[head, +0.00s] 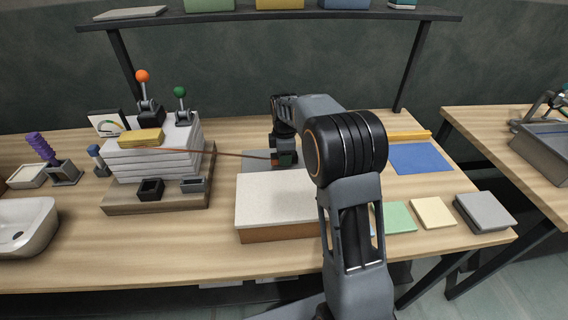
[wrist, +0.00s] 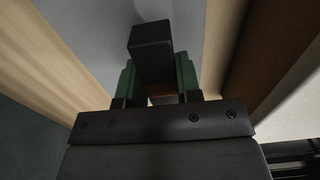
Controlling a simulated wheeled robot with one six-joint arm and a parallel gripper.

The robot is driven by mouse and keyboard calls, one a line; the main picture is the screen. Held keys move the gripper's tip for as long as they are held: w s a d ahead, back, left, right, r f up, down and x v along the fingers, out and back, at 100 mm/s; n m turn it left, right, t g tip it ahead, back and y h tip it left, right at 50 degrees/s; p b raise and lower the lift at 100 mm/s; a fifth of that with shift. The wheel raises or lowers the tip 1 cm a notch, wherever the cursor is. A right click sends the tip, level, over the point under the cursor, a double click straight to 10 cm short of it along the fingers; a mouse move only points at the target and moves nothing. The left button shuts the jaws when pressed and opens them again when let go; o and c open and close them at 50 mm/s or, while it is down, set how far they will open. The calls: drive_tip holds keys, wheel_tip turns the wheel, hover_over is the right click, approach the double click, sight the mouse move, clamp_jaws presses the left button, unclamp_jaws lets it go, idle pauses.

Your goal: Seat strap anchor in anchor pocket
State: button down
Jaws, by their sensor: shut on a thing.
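My gripper (head: 286,159) hangs behind the white-topped block, right of the stack. In the wrist view my gripper (wrist: 157,78) has its green-padded fingers shut on a dark block, the strap anchor (wrist: 152,42). A thin brown strap (head: 225,153) runs from the top of the stack of white slabs (head: 150,162) to my gripper. A bit of orange-brown shows between the fingers in the wrist view. A dark, open-topped square holder (head: 151,188) and a grey slotted holder (head: 193,184) sit on the stack's wooden base (head: 160,206); I cannot tell which is the anchor pocket.
A yellow block (head: 140,137) lies on the stack. Levers with orange (head: 142,76) and green (head: 180,92) knobs stand behind it. The white-topped block (head: 275,205) fills the middle. Coloured tiles lie at right; a white basin (head: 25,225) is at left.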

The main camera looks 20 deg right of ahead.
drive_tip(key=shift+w+f, duration=0.2)
drive_tip(key=shift+f, duration=1.55)
drive_tip(key=shift+f, duration=0.1)
drive_tip(key=c, duration=0.8)
unclamp_jaws()
